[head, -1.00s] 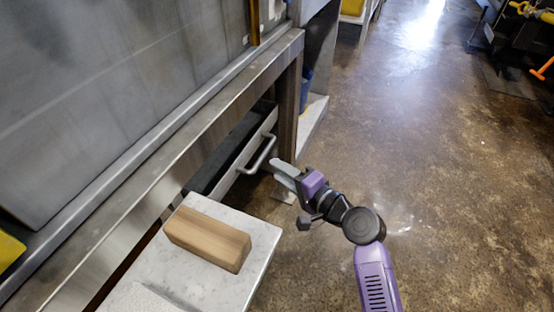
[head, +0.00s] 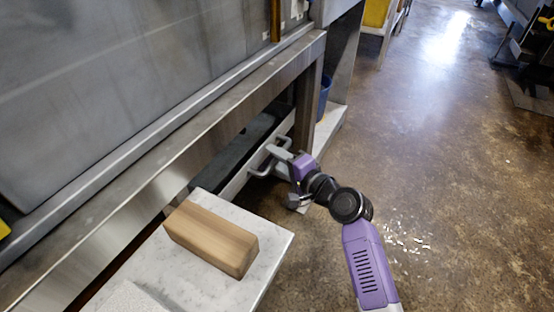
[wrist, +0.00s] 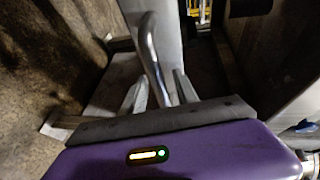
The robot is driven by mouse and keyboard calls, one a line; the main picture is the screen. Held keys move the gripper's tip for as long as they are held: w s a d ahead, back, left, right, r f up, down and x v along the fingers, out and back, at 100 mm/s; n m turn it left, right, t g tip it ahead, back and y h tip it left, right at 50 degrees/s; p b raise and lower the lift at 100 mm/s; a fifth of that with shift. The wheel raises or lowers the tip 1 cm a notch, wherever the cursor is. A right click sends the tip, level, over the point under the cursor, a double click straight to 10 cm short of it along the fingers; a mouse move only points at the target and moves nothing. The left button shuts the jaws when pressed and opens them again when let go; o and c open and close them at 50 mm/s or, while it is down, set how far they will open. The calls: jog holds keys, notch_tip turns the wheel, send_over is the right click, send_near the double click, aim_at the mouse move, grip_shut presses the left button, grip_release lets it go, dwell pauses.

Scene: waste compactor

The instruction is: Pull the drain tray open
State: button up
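The drain tray (head: 240,182) is a dark, shallow drawer with a light grey front and a metal bar handle (head: 262,172). It sits under the bench-like frame of the compactor. My gripper (head: 280,152) is at the handle's far end, its fingers reaching toward the tray front. In the wrist view, the curved handle (wrist: 153,62) runs between the two fingertips of my gripper (wrist: 160,92). The fingers stand apart, with a visible gap beside the bar. Whether either finger touches the bar is unclear.
A pale stone-topped stand (head: 215,288) with a wooden block (head: 212,238) on it is close in front of the tray, at the near left. The metal frame edge (head: 190,150) overhangs the tray. A blue bin (head: 325,95) stands beyond. Open floor lies to the right.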

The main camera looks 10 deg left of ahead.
grip_shut()
dwell(1.4)
